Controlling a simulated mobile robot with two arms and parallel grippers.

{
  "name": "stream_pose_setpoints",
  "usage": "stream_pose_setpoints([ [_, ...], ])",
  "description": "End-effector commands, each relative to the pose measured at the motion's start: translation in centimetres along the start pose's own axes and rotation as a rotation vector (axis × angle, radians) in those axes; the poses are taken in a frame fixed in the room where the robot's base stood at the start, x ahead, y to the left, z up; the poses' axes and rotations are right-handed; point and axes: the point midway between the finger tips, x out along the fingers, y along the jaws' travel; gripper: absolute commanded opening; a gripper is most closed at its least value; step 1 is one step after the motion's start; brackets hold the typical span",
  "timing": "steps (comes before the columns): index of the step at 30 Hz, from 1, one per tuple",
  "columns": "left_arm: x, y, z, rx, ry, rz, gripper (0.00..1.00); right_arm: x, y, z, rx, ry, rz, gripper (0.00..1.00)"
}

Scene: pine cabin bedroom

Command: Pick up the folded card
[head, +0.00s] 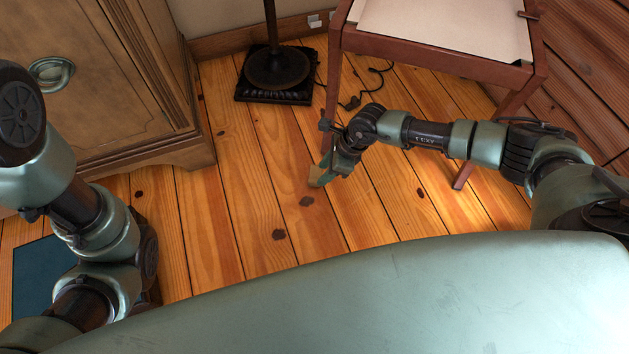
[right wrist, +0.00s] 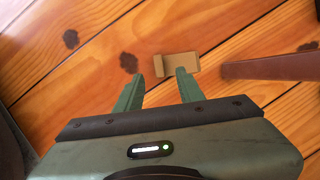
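The folded card (right wrist: 178,65) is small and tan and lies on the plank floor. In the right wrist view it shows just past the fingertips, more toward the right finger, which overlaps part of it. My right gripper (right wrist: 159,74) is open, with nothing between its fingers. In the head view the right gripper (head: 325,171) points down near the floor, and the card (head: 315,179) is a tan patch at its tips, partly covered. I cannot tell whether the fingers touch it. My left arm shows at the left, but its gripper does not.
A reddish wooden table or stand (head: 433,50) stands just beyond my right arm, one leg close to the gripper. A lamp base (head: 276,70) and cable are at the back. A wooden cabinet (head: 120,90) is at the left. The floor (head: 235,215) between is clear.

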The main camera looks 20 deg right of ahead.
Motion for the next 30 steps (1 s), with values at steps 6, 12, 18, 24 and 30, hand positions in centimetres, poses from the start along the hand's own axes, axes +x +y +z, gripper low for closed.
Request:
stream_pose_setpoints([
  [6, -1.9, 0.4, -0.7, 0.000, 0.001, 0.001, 0.36, 2.1, 0.1, 0.0, -0.001, -0.002, 0.000, 0.38],
  [12, -4.4, 0.9, -1.6, 0.001, 0.000, 0.001, 0.36, 4.9, 0.1, 0.1, 0.002, -0.002, 0.000, 0.38],
  [18, -4.6, 1.0, -1.6, 0.000, 0.000, 0.001, 0.36, 5.3, 0.1, 0.4, 0.002, -0.003, 0.000, 0.38],
  [24, -4.5, 1.0, -1.6, 0.000, 0.000, 0.001, 0.36, 5.3, 0.1, 0.3, 0.003, -0.002, 0.000, 0.19],
  [30, -4.5, 1.0, -1.6, 0.000, 0.000, 0.001, 0.36, 5.3, 0.1, 0.3, 0.003, -0.002, 0.000, 0.00],
])
